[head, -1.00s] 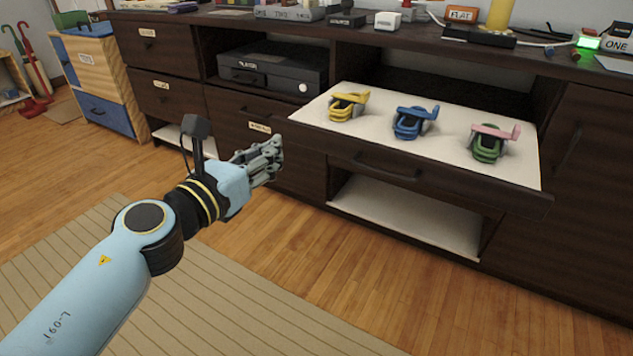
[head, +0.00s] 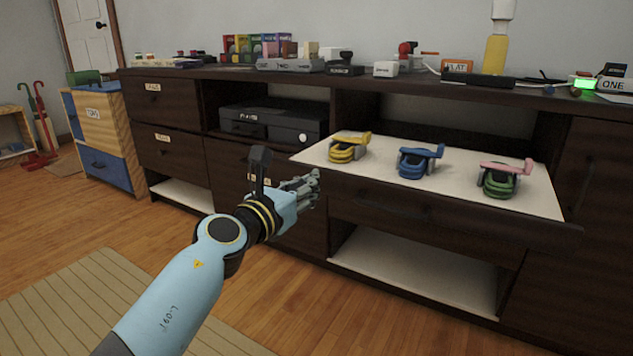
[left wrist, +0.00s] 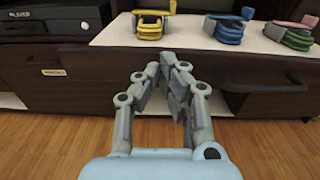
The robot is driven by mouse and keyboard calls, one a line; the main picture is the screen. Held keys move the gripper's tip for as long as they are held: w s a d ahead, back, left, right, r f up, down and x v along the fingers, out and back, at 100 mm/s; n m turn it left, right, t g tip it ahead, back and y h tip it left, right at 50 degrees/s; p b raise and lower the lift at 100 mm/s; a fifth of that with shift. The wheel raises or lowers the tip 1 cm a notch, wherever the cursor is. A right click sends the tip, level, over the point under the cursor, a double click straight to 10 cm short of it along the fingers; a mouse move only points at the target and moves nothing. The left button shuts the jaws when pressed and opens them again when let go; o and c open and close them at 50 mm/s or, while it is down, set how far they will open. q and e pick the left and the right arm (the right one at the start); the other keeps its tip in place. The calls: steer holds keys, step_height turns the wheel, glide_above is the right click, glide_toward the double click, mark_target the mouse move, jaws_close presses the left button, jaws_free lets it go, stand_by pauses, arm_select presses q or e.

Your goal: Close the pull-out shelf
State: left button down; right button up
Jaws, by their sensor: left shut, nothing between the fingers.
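The pull-out shelf (head: 455,190) is slid out from the dark cabinet, with a white top and a dark front that has a handle (head: 378,207). It carries a yellow item (head: 343,152), a blue item (head: 415,166) and a green-and-pink item (head: 499,183). In the left wrist view the shelf's white edge (left wrist: 195,34) lies beyond my fingers. My left gripper (head: 312,184) is shut and empty, in front of the shelf's left end. I cannot tell whether it touches the front. My right gripper is not in view.
A black player (head: 270,122) sits in the open bay left of the shelf. An open white lower shelf (head: 420,270) is below. Boxes and bottles line the cabinet top (head: 210,74). Wooden floor (head: 60,225) and a striped rug (head: 80,310) lie in front.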

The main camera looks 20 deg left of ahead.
mark_target(323, 173)
arm_select(q)
steer(key=x, duration=0.3)
steer(key=shift+f+b, duration=0.1)
steer(key=shift+b, duration=0.25)
steer(key=shift+w+d, duration=0.1)
steer(key=shift+w, duration=0.05)
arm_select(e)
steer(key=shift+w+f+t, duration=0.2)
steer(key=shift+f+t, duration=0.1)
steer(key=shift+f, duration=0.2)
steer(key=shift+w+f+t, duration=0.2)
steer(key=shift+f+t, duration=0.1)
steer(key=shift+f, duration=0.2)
